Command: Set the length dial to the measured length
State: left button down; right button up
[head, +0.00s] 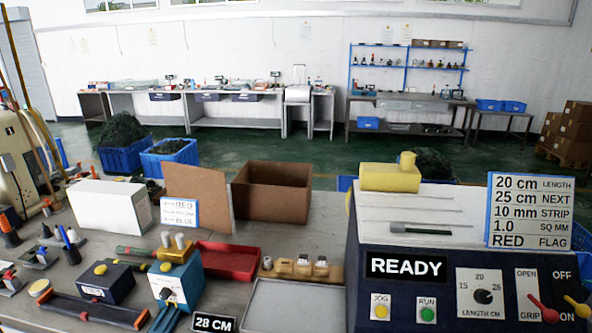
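The length dial (483,297) is a dark knob on a white plate marked 15, 20, 25 and LENGTH CM, on the front of the dark blue machine (450,268) at the right. Its exact pointer setting is too small to tell. A blue-edged card (530,211) on the machine reads 20 cm LENGTH, 25 cm NEXT, 10 mm STRIP, 1.0 SQ MM and RED FLAG. A black label (213,323) at the bottom edge reads 28 CM. The machine's display (405,266) reads READY. Neither of my grippers is in view.
Beside the dial are the yellow JOG button (380,306), green RUN button (427,310) and red GRIP lever (543,309). A yellow lever (577,306) sits at OFF/ON. A grey tray (293,305) and red tray (228,261) lie left of the machine.

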aim_at(483, 297)
jog(key=z, duration=1.35)
